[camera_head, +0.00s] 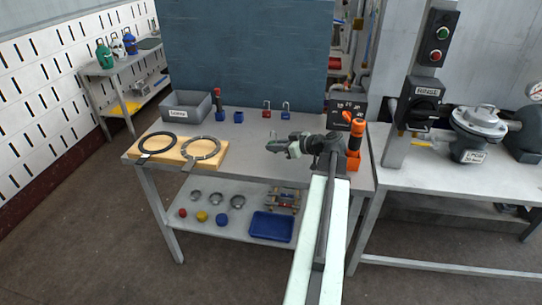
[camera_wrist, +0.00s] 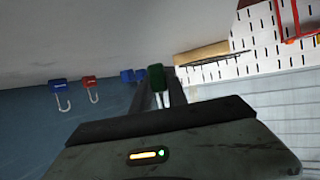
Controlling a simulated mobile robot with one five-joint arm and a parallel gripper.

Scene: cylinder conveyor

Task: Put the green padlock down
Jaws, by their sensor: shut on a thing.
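The green padlock (camera_wrist: 156,76) is between the two fingers of my gripper (camera_wrist: 153,93) in the wrist view. My gripper is shut on it. That view is upside down, and the padlock's pale shackle (camera_wrist: 164,97) points away from the tabletop side. In the head view my gripper (camera_head: 293,147) is over the middle right of the grey workbench (camera_head: 250,163); the green padlock cannot be told apart there. A red padlock (camera_head: 266,113) and a blue padlock (camera_head: 285,114) stand upright at the back of the bench, beyond my gripper. The gap below the held padlock cannot be judged.
Two blue blocks (camera_head: 238,117) stand left of the padlocks. A grey bin (camera_head: 186,106) and a wooden board with two rings (camera_head: 176,150) are at the left. An orange-handled tool (camera_head: 355,135) stands at the right. The bench's front middle looks clear.

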